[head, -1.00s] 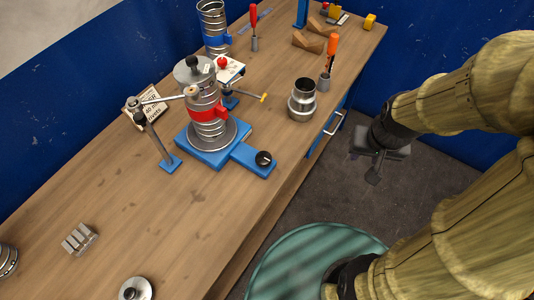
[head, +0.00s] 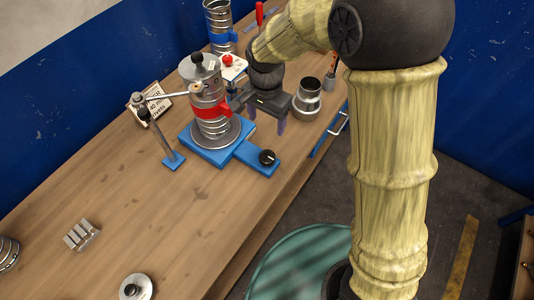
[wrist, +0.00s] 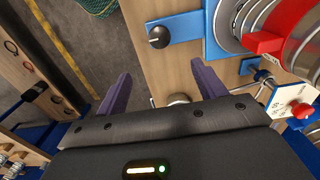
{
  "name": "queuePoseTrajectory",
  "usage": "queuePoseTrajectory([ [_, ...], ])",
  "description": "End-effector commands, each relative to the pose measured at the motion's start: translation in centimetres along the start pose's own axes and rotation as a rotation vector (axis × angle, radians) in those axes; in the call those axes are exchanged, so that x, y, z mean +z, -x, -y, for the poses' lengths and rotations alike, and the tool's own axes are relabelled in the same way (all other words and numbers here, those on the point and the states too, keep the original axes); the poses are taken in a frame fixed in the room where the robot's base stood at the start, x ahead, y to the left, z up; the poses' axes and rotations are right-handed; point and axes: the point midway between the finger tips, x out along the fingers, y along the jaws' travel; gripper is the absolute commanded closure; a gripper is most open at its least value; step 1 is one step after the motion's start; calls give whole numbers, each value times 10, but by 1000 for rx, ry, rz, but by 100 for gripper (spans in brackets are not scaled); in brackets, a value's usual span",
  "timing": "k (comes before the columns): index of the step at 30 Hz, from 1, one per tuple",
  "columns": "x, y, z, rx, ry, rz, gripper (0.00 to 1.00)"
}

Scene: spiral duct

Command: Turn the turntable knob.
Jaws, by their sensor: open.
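The turntable knob (head: 268,157) is a small black dial on the end of the blue turntable base (head: 213,146). It also shows in the wrist view (wrist: 158,37), near the top middle, with a pale mark on its face. A silver spiral duct with a red band (head: 212,112) stands on the turntable. My gripper (head: 266,122) is above the bench beside the duct and behind the knob in the head view. In the wrist view my gripper (wrist: 160,82) has its two purple fingers wide apart and empty. The knob lies beyond the fingertips, apart from them.
A silver collar (head: 307,98) stands close to the right of my gripper. A metal arm on a post (head: 160,135) reaches to the duct. A red button box (wrist: 300,108) shows at right. The bench front left (head: 120,215) is mostly clear.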

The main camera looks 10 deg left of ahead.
Motion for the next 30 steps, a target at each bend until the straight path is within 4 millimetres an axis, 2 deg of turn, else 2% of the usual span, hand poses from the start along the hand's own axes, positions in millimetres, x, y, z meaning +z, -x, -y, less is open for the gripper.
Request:
queuePoseTrajectory([
  [9,-1,-1,-1,0,-1,0,30],
  [14,-1,-11,-1,2,-1,1,30],
  [30,0,-96,-2,3,1,2,30],
])
